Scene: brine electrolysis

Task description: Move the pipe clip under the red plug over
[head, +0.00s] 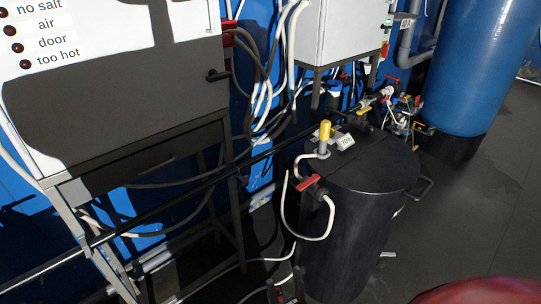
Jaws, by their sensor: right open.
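A red fitting (229,36) with cables below it sits at the right edge of the left cabinet. I cannot tell which red part is the plug. Pale piping (150,262) runs low along the blue wall; no pipe clip can be made out with certainty. My right gripper is hard to make out among the dark parts, and I cannot place its fingertips. I see nothing held. My left gripper is not in view.
The black tank (362,215) stands at centre right, with a yellow-topped fitting (325,131). The left cabinet (110,90) and a white box (340,30) are above. A blue tank (478,65) stands at the back right. The dark floor (475,215) at right looks clear.

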